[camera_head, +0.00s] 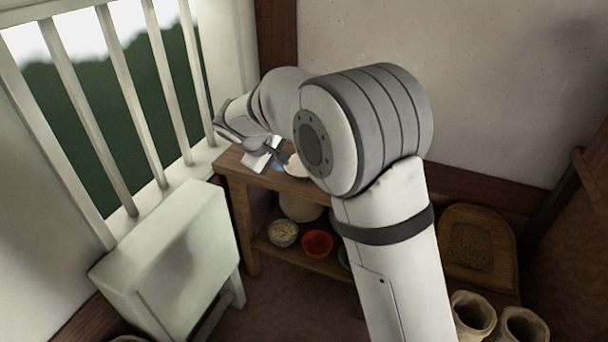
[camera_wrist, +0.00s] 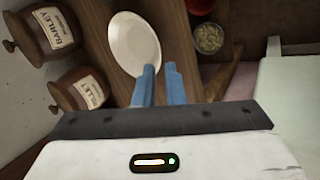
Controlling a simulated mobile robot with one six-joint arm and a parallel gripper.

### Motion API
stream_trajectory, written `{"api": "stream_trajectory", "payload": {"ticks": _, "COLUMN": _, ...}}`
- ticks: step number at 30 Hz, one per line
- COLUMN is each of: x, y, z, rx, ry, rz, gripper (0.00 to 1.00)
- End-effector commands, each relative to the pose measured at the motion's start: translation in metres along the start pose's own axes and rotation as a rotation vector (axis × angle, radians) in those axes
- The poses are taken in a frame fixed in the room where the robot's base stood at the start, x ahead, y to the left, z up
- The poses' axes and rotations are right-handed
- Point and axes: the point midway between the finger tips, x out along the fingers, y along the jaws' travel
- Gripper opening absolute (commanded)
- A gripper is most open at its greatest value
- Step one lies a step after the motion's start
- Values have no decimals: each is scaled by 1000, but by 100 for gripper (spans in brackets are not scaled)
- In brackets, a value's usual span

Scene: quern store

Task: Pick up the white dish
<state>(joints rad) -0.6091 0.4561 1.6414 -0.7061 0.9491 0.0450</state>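The white dish (camera_wrist: 130,40) is an oval-looking shallow dish on the wooden table top (camera_wrist: 178,40) in the wrist view. In the head view the dish (camera_head: 295,166) shows only in part, with my arm hiding the rest. My gripper (camera_wrist: 160,66) has two blue fingers with a narrow gap between them. The left fingertip overlaps the dish's near edge and the right fingertip lies just outside it. I see no clear contact with the rim. In the head view my gripper (camera_head: 277,160) is over the table's left end, beside the dish.
Jars labelled barley (camera_wrist: 45,35) and millet (camera_wrist: 82,92) stand left of the dish in the wrist view. A grain bowl (camera_head: 284,233) and a red bowl (camera_head: 317,243) sit on the lower shelf. A white cabinet (camera_head: 175,265) stands left, under the barred window. Sacks (camera_head: 472,315) stand lower right.

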Motion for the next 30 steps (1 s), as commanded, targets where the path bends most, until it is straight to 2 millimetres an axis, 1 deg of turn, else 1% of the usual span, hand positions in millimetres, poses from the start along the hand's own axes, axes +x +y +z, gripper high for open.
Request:
{"api": "stream_trajectory", "payload": {"ticks": 1, "x": 8, "y": -1, "z": 0, "rx": 1, "ry": -1, "rz": -1, "gripper": 10}}
{"api": "stream_trajectory", "payload": {"ticks": 5, "x": 18, "y": -1, "z": 0, "rx": 1, "ry": -1, "rz": -1, "gripper": 10}}
{"api": "stream_trajectory", "payload": {"ticks": 12, "x": 54, "y": -1, "z": -2, "rx": 0, "ry": -2, "rz": -2, "gripper": 10}}
{"api": "stream_trajectory", "payload": {"ticks": 14, "x": 60, "y": 0, "z": -2, "rx": 0, "ry": -1, "rz": -1, "gripper": 10}}
{"api": "stream_trajectory", "payload": {"ticks": 21, "x": 60, "y": 1, "z": -2, "rx": 0, "ry": 1, "rz": -1, "gripper": 10}}
{"api": "stream_trajectory", "payload": {"ticks": 25, "x": 60, "y": 0, "z": -2, "rx": 0, "ry": 0, "rz": -1, "gripper": 0}}
{"api": "stream_trajectory", "payload": {"ticks": 30, "x": 60, "y": 0, "z": -2, "rx": -1, "ry": 0, "rz": -2, "gripper": 0}}
